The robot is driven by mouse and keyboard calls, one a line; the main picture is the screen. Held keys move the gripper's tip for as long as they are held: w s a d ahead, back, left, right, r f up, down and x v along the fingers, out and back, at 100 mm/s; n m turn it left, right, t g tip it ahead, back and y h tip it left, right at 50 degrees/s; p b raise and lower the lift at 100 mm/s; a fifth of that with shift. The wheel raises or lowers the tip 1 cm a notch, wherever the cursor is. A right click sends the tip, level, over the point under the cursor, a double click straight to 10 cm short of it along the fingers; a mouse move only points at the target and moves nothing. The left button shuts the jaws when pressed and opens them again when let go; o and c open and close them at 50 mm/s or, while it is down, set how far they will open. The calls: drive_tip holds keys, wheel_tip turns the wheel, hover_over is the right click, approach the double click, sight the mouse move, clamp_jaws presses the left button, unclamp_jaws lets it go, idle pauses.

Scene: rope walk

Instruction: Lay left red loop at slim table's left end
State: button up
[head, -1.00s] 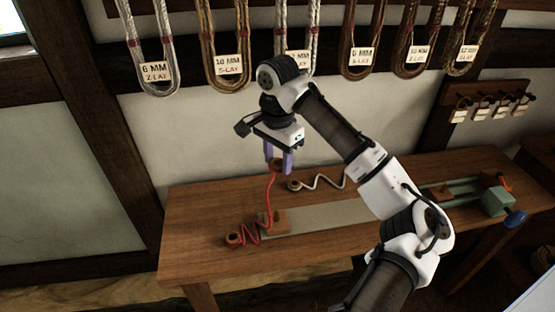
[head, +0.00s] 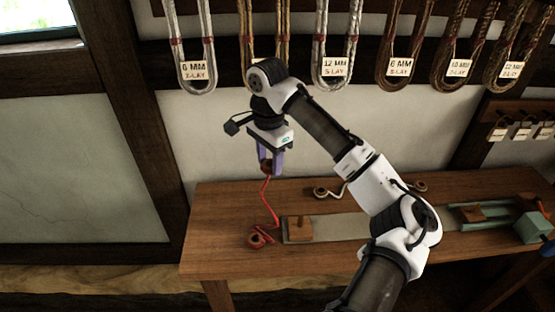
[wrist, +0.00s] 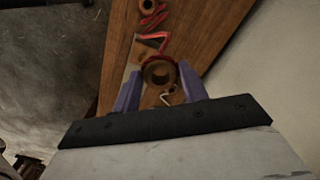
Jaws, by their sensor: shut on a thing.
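My gripper (head: 270,167) is shut on the red loop, a brown ring with a red edge (wrist: 158,72) at the upper end of the red cord. It holds this loop above the left part of the slim wooden table (head: 225,215). The red cord (head: 267,200) hangs from it down to the tabletop near the left end. There it bunches beside a second brown ring (head: 255,240), which lies on the table. The wrist view also shows the red cord (wrist: 151,40) and that second ring (wrist: 147,6) beyond the held loop.
A brown block (head: 299,227) stands on the left end of a grey strip (head: 336,229). A white cord (head: 337,190) with brown ringed ends lies behind. A green clamp (head: 532,228) is at the right. Rope hanks (head: 335,50) hang above. The table's left end is bare.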

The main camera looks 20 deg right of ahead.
drive_tip(key=w+a, duration=0.4)
drive_tip(key=a, duration=0.3)
drive_tip(key=shift+w+a, duration=0.2)
drive_tip(key=shift+a, duration=0.05)
idle(0.4)
hover_over(217, 217)
idle(0.6)
idle(0.3)
drive_tip(key=shift+f+b, duration=3.55)
drive_tip(key=shift+f, duration=8.05)
drive_tip(key=o, duration=0.8)
